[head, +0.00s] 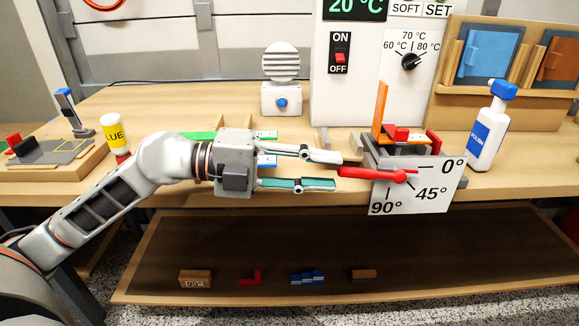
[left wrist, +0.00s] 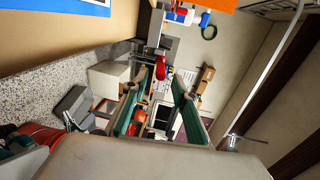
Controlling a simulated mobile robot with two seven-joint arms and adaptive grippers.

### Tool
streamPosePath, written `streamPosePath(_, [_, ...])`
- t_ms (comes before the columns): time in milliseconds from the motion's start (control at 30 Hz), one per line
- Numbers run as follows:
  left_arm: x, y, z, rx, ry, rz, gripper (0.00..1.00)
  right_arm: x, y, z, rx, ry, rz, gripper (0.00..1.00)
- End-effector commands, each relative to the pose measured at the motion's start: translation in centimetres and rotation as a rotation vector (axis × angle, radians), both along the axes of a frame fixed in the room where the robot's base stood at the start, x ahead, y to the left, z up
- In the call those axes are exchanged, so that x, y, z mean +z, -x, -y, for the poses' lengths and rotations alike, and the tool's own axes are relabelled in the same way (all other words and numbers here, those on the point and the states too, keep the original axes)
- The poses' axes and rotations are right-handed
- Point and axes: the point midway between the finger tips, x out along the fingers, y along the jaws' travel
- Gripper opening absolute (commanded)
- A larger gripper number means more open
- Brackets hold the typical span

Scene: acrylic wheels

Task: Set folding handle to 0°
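The red folding handle (head: 372,174) is mounted on the front of a grey fixture, by a white plate (head: 418,197) marked 0°, 45° and 90°. Its long end points left and a short tip points right, close to the 0° mark. My left gripper (head: 338,171) is open, with its fingertips at the handle's left end, one above and one below in the picture. Contact cannot be told. In the left wrist view, a red part (left wrist: 161,70), likely the handle, shows between the open fingertips. My right gripper is not in view.
An upright orange bar (head: 381,105) and red blocks (head: 400,134) sit on the fixture. A white bottle with a blue cap (head: 489,125) stands right of it. A glue bottle (head: 115,133) is behind my left arm. A lower shelf (head: 220,240) holds small parts.

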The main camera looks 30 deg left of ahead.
Motion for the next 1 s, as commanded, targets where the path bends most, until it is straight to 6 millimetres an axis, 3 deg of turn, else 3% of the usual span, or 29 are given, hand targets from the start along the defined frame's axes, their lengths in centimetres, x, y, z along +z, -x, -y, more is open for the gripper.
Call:
streamPosePath(400, [0.4,2.6,-3.9,0.001,0.001,-0.005,0.28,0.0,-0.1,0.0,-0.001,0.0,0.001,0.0])
streamPosePath(900, [0.6,3.2,-4.7,0.0,0.001,-0.001,0.28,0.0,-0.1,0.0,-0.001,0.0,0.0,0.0])
streamPosePath(1000, [0.9,3.2,-4.7,-0.001,0.001,-0.007,0.04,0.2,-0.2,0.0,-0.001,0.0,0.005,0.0])
